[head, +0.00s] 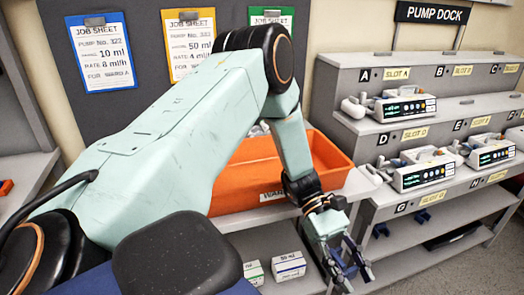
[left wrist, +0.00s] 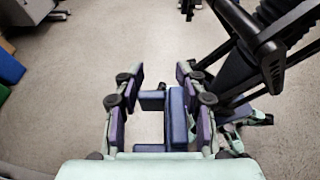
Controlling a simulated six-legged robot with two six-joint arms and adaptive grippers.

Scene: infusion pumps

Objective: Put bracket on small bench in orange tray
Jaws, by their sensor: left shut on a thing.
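My left gripper (head: 343,268) hangs past the front of the bench, low and to the right of the orange tray, fingers pointing down. In the left wrist view its fingers (left wrist: 165,108) are closed around a dark blue bracket (left wrist: 178,115), which is held over the grey floor. In the head view the bracket is hard to tell from the fingers. The orange tray (head: 250,180) sits on a grey bench (head: 258,214), partly hidden behind my left arm. Some pale items show inside it. My right gripper is not in view.
The pump dock (head: 400,150) stands at the right with several pumps on its shelves. Blue pieces (head: 423,217) lie on its lower shelf. Small white boxes (head: 289,266) stand below the tray. Job sheets (head: 100,50) hang behind my arm.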

